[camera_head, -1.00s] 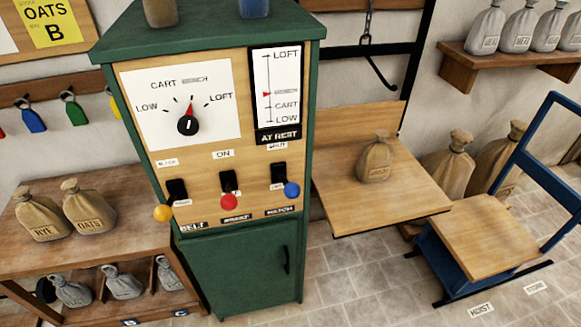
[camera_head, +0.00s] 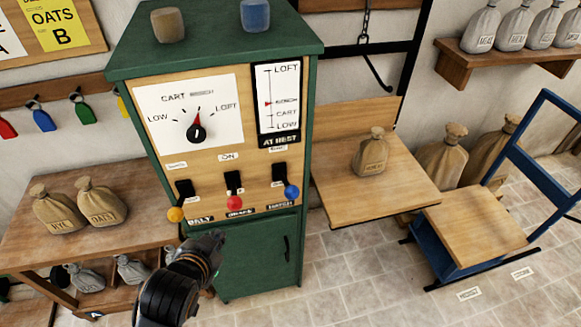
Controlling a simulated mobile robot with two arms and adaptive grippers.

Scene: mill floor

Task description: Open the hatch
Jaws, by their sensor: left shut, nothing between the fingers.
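The green control cabinet (camera_head: 310,120) has a wooden front with three levers, ending in a yellow knob (camera_head: 176,214), a red knob (camera_head: 235,203) and a blue knob (camera_head: 291,192). The label under the blue-knobbed lever seems to read HATCH, but it is blurred. All three levers hang with their knobs low. A green door (camera_head: 255,262) with a dark handle is shut below them. No open hatch shows. My left gripper (camera_head: 217,240) is shut and empty in front of the door's upper left, below the yellow and red knobs. My right gripper is out of view.
A sack (camera_head: 371,155) sits on a wooden platform (camera_head: 400,190) right of the cabinet, under a hanging hook (camera_head: 378,78). A blue cart (camera_head: 475,235) stands farther right. A bench (camera_head: 140,230) with two sacks is at the left.

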